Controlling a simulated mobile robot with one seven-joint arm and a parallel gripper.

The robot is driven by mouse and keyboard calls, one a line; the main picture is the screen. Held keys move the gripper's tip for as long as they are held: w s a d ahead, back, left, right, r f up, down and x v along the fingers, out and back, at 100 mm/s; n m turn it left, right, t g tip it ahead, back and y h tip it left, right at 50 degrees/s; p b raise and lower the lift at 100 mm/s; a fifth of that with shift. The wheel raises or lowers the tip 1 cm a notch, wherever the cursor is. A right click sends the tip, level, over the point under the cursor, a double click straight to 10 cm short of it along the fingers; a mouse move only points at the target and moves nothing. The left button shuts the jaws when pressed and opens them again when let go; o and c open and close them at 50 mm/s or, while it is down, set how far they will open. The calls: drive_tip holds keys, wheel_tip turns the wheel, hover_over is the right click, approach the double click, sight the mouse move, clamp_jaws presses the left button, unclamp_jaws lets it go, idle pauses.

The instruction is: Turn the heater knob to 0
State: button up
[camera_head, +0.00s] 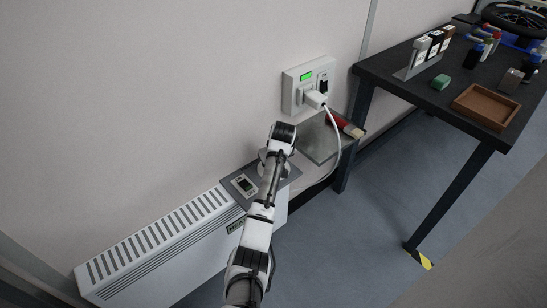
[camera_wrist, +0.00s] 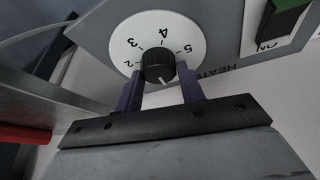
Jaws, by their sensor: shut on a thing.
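The heater knob (camera_wrist: 157,65) is black and round, on a white dial (camera_wrist: 185,28) on a grey panel. The dial appears inverted in the wrist view, with 2, 3, 4 and 5 readable. The knob's white mark points down and slightly right in that view; the number there is hidden. My gripper (camera_wrist: 160,80) is shut on the knob, one dark finger on each side. In the head view my arm's end hides the knob above the white heater (camera_head: 150,248).
A switch (camera_head: 244,185) sits beside the dial on the panel. A wall socket (camera_head: 308,85) with a plugged-in white cable is above. A small grey shelf (camera_head: 318,143) with a red-handled item is close by. A dark table (camera_head: 405,95) stands right.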

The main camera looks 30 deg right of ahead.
drive_tip(key=shift+n, duration=0.4)
drive_tip(key=o, duration=1)
drive_tip(key=shift+c, duration=0.2)
drive_tip(key=d+v, duration=0.1)
drive_tip(key=v, duration=1.2)
drive_tip(key=shift+s+a+r, duration=0.15)
drive_tip(key=shift+a+r, duration=0.15)
drive_tip(key=shift+r, duration=0.1)
